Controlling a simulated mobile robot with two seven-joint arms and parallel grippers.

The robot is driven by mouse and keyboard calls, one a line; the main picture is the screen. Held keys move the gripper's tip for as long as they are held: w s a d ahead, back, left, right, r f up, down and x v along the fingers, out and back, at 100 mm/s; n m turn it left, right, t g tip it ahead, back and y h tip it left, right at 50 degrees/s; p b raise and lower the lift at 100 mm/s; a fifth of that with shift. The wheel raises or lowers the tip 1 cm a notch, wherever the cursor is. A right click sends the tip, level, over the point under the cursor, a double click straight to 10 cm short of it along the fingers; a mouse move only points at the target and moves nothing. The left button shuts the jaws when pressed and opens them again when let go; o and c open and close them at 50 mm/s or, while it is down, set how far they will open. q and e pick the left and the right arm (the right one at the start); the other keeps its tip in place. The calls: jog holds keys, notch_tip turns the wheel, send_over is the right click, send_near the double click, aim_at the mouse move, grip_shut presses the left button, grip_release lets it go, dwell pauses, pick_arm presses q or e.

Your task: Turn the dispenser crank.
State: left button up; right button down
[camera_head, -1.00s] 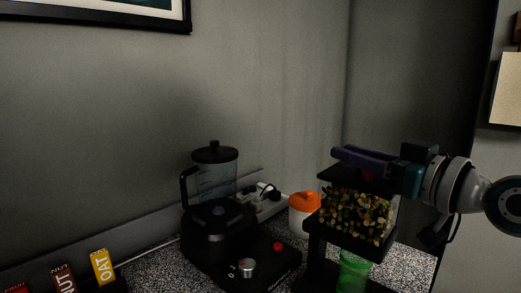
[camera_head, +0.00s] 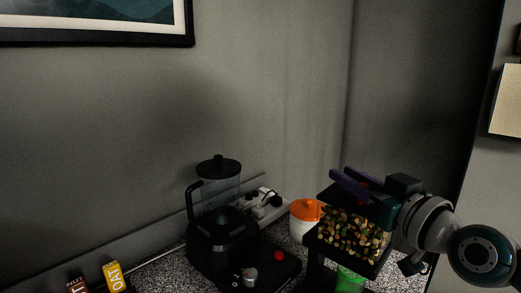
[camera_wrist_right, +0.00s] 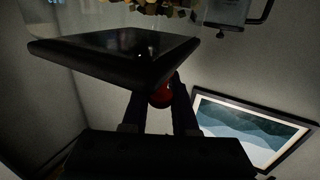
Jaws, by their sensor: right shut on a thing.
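The dispenser (camera_head: 352,235) stands at the right of the counter in the head view. It has a clear bin of mixed nuts between a black lid and a black base. My right gripper (camera_head: 357,185) is at its lid, with purple fingers pointing left. In the right wrist view, the fingers (camera_wrist_right: 160,105) are shut on a red knob (camera_wrist_right: 161,95) beside the black lid (camera_wrist_right: 115,55). The fingers partly hide the knob, and I cannot tell whether it is the crank. A green cup (camera_head: 350,279) is under the dispenser, cut by the frame's bottom edge. My left gripper is out of view.
A black blender (camera_head: 222,245) stands left of the dispenser. A white jar with an orange lid (camera_head: 306,210) and a power strip (camera_head: 262,204) are behind. Small labelled boxes (camera_head: 114,275) are at lower left. Walls close in the back corner.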

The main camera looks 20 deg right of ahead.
jog(key=m+h+p, duration=0.2)
jog(key=h+p, duration=0.1)
jog(key=shift+w+r, duration=0.2)
jog(key=shift+r, duration=0.1)
jog(key=shift+w+f+m+g+h+p, duration=0.2)
jog(key=shift+m+g+h+p, duration=0.2)
jog(key=shift+m+h+p, duration=0.5)
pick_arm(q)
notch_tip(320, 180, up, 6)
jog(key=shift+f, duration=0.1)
pick_arm(e)
jog(key=shift+d+h, duration=0.1)
jog(key=shift+h, duration=0.5)
jog(key=shift+f+g, duration=0.1)
jog(key=shift+g, duration=0.2)
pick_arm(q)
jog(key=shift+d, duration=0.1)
pick_arm(e)
jog(key=c, duration=0.7)
grip_release()
